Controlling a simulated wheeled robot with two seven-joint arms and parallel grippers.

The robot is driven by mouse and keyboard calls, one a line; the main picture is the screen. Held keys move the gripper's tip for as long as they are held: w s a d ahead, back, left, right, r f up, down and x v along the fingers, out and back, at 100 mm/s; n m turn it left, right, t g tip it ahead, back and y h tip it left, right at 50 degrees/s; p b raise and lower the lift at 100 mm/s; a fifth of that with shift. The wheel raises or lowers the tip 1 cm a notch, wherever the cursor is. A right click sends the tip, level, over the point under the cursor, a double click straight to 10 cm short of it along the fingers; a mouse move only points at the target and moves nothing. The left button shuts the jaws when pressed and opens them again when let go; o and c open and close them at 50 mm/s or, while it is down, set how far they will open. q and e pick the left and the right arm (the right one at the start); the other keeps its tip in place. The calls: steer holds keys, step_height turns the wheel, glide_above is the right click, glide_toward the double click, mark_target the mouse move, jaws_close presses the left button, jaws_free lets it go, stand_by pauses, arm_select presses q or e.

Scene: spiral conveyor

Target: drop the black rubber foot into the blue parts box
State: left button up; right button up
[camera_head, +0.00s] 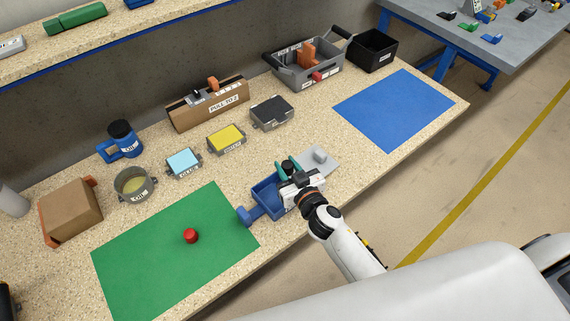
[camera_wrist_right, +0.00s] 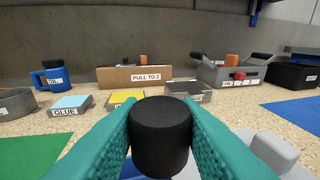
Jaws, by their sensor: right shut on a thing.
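My right gripper (camera_head: 287,168) has teal fingers and is shut on the black rubber foot (camera_wrist_right: 160,135), a short black cylinder. The foot fills the middle of the right wrist view, between the two fingers. In the head view the gripper is over the right part of the blue parts box (camera_head: 266,197), which lies on the bench beside the green mat. My wrist hides part of the box. In the right wrist view only a bit of blue shows below the foot. My left gripper is not in view.
A grey plate with a raised block (camera_head: 320,156) lies just right of the box. The green mat (camera_head: 140,262) holds a red knob (camera_head: 191,236). Behind are a yellow-topped tray (camera_head: 226,138), a glue tray (camera_head: 184,162) and a cardboard box (camera_head: 208,106). The blue mat (camera_head: 395,110) is clear.

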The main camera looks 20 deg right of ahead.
steer(key=f+b, duration=0.2)
steer(key=f, duration=0.1)
steer(key=f+b, duration=0.1)
steer(key=shift+w+d+f+b, duration=0.15)
steer(key=shift+d+f+b, duration=0.15)
steer(key=shift+b, duration=0.1)
steer(key=shift+a+f+b, duration=0.1)
steer(key=shift+f+b, duration=0.2)
steer(key=shift+b, duration=0.05)
steer(key=shift+f+b, duration=0.3)
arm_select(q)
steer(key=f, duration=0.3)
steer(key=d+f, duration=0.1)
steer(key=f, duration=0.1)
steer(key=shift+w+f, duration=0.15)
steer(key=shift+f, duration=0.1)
arm_select(e)
steer(key=o, duration=1.1)
steer(key=shift+c, duration=0.2)
steer(key=b+v, duration=0.1)
steer(key=v, duration=1.1)
steer(key=shift+a, duration=0.1)
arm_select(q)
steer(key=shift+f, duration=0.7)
